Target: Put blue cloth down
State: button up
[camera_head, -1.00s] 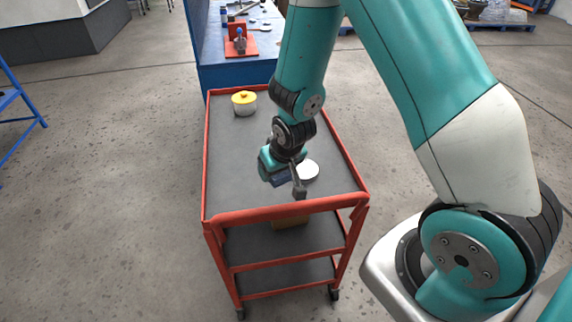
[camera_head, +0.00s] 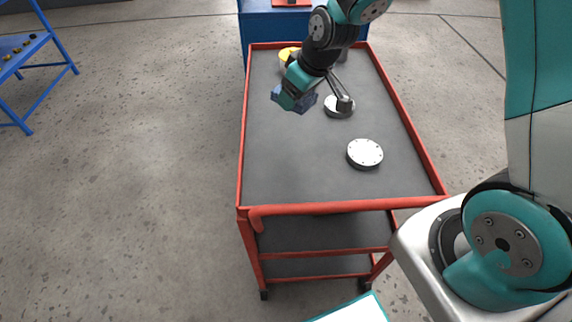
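A small dark blue patch (camera_head: 307,104), which looks like the blue cloth, shows at the teal end of my wrist above the grey cart top. Most of it is hidden behind the wrist, and I cannot tell whether it touches the cart. My gripper (camera_head: 343,98) hangs over the far half of the cart, with one slim grey finger visible beside a round metal disc. The other finger is not clear, so its opening cannot be made out. The red-framed cart (camera_head: 300,165) has a flat grey top.
A white-topped round disc (camera_head: 365,152) lies on the near right of the cart, and another disc (camera_head: 338,108) lies under my gripper. A yellow-lidded pot (camera_head: 287,55) stands at the far left. A blue workbench (camera_head: 262,26) adjoins the far end. The cart's near left is clear.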

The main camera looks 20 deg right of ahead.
aim_at(286, 154)
jog(key=r+n+b, duration=0.1)
jog(key=n+b, duration=0.1)
jog(key=a+r+n+g+y+b, duration=0.1)
jog(key=n+b, duration=0.1)
jog(key=n, duration=0.1)
jog(key=r+n+g+y+b, duration=0.1)
jog(key=n+b, duration=0.1)
jog(key=shift+s+a+r, duration=0.25)
jog(key=shift+a+r, duration=0.05)
jog(key=shift+s+r+n, duration=0.15)
jog(key=shift+s+n, duration=0.05)
jog(key=shift+n, duration=0.4)
jog(key=shift+g, duration=0.3)
notch_tip(286, 154, down, 19)
jog(key=shift+s+a+f+b, duration=0.1)
jog(key=shift+f+b, duration=0.05)
jog(key=shift+b, duration=0.35)
jog(key=shift+f, duration=0.15)
jog(key=o, duration=0.9)
